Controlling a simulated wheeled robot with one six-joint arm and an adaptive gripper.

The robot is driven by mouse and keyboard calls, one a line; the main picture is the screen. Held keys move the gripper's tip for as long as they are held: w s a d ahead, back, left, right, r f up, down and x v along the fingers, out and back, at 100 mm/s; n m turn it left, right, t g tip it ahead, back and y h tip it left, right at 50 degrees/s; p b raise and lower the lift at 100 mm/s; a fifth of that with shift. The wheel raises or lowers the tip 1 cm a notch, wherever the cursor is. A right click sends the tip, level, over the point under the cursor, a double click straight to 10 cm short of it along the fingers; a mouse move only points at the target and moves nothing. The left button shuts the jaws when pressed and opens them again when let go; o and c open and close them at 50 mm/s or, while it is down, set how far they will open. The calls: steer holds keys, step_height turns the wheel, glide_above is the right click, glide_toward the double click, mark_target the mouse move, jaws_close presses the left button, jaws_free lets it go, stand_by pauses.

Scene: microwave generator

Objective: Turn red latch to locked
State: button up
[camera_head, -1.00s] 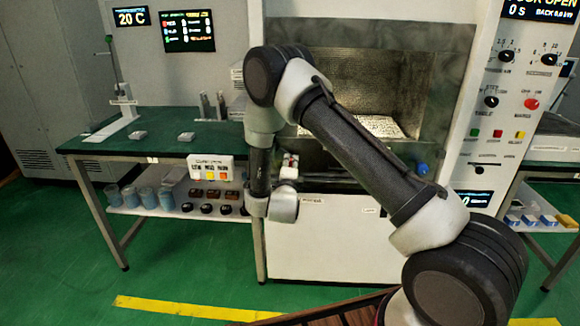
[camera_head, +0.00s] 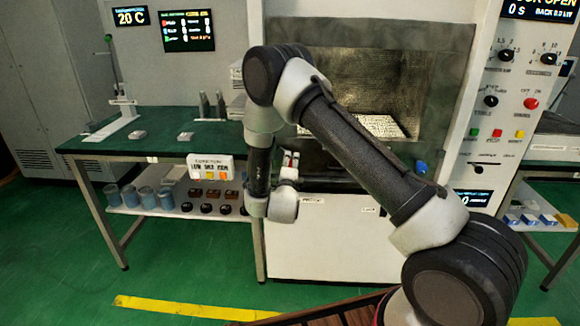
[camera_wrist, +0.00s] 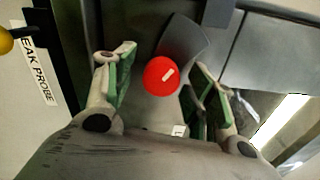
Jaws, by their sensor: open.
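The gripper is open, with one green-padded finger to the left of the knob and one to the right. Gaps show between the knob and both fingers; I cannot tell how far the fingertips are from it in depth. In the head view my arm reaches to the front left of the chamber (camera_head: 350,75), and it hides the latch and most of the gripper.
A yellow ball (camera_wrist: 5,41) and a "LEAK PROBE" label (camera_wrist: 38,72) are at the wrist view's left edge. In the head view a green-topped table (camera_head: 160,146) stands left of the chamber. A control panel (camera_head: 510,90) with knobs is on the right.

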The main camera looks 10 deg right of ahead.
steer(key=v, duration=1.2)
